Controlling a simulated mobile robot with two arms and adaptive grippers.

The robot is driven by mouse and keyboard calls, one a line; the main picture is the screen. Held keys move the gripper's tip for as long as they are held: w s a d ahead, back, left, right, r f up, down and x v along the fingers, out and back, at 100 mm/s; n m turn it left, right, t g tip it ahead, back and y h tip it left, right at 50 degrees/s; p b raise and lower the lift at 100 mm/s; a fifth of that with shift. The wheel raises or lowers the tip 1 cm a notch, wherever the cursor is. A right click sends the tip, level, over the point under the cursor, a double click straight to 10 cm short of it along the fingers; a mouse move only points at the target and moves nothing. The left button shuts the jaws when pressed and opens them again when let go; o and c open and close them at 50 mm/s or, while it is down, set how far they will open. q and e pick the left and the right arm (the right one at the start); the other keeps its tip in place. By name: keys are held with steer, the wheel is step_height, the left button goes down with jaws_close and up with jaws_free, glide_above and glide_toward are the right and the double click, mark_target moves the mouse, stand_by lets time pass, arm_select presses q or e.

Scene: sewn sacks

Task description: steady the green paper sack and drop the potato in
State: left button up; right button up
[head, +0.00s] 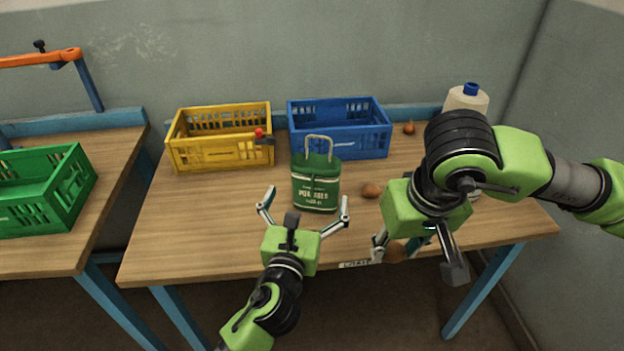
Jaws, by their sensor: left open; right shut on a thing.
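The green paper sack (316,178) stands upright near the middle of the table, with pale print on its front and a light handle loop on top. My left gripper (306,210) is open at the sack's near side, its fingers spread to the left and right of it; I cannot tell whether they touch it. My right gripper (416,254) is shut on a brown potato (395,252) near the table's front edge, right of the sack. The gripper partly hides this potato. Another brown, potato-like item (370,190) lies on the table just right of the sack.
A yellow crate (220,153) and a blue crate (352,146) stand behind the sack. An onion-like item (408,129) and a blue-capped bottle (468,99) are at the back right. A green crate (70,192) sits on the left table. The wooden table (190,235) is clear at front left.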

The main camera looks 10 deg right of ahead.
arm_select(q)
steer(key=x, duration=1)
steer(key=shift+w, duration=0.15)
steer(key=shift+c, duration=0.4)
steer(key=c, duration=1)
arm_select(e)
steer(key=w+a+r+m, duration=0.1)
steer(key=w+a+r, duration=0.15)
steer(key=w, duration=0.55)
steer(key=w+a+r+m, duration=0.15)
steer(key=w+a, duration=0.25)
steer(key=w, duration=0.5)
steer(key=m, duration=0.1)
glide_toward(316, 137)
steer(key=x, duration=0.2)
steer(key=shift+h, duration=0.4)
steer(key=shift+s+a+f, duration=0.1)
steer(key=shift+s+f, duration=0.1)
steer(key=shift+f, duration=0.75)
steer(key=shift+s+a+f, duration=0.1)
steer(key=shift+s+f, duration=0.1)
steer(key=shift+f, duration=0.7)
steer(key=shift+s+f, duration=0.25)
steer(key=shift+f, duration=0.7)
steer(key=shift+f, duration=0.2)
